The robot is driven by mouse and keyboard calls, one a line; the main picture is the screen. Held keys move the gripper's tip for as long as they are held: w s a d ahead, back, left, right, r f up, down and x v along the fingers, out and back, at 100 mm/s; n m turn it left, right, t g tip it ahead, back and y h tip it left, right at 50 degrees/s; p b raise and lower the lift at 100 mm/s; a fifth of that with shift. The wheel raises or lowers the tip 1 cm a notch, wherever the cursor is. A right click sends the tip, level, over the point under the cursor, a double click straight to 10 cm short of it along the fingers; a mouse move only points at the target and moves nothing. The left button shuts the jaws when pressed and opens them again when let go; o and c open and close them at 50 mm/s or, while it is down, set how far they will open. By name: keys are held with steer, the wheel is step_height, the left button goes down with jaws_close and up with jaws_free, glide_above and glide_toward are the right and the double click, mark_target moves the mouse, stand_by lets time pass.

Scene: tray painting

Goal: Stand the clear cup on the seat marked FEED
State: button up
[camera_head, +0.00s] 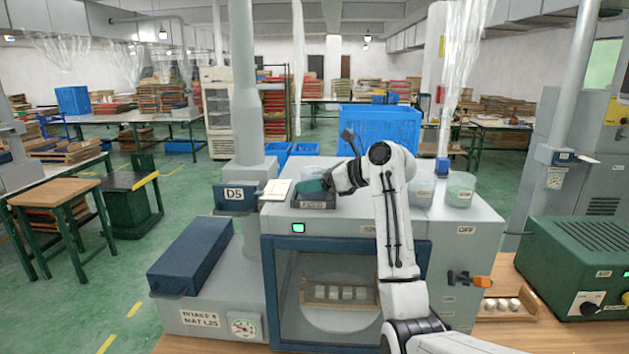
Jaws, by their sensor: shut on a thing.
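The clear cup (311,185), with teal contents low in it, is at the dark square seat (314,203) on top of the grey machine. A small label (299,227) below this seat is too small to read surely. My gripper (328,182) reaches in from the right and is shut on the cup. The cup overlaps the seat in view; I cannot tell whether its base touches it. The fingertips are partly hidden by the wrist.
Two more clear cups, one pale (422,192) and one with light green contents (460,190), stand at the right of the machine top (350,218). A paper card (275,190) and the D5 sign (235,195) are at the left. A blue crate (380,125) stands behind.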

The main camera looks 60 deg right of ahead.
steer(key=shift+f, duration=0.35)
steer(key=o, duration=1.3)
steer(key=shift+a, duration=0.1)
steer(key=shift+s, duration=0.15)
steer(key=shift+s+r, duration=0.1)
steer(key=shift+s, duration=0.2)
steer(key=b+v, duration=0.2)
steer(key=v, duration=0.6)
steer(key=shift+s+r, duration=0.2)
steer(key=shift+s, duration=0.1)
steer(key=shift+s+a+r, duration=0.1)
steer(key=shift+s+r, duration=0.15)
steer(key=shift+s, duration=0.35)
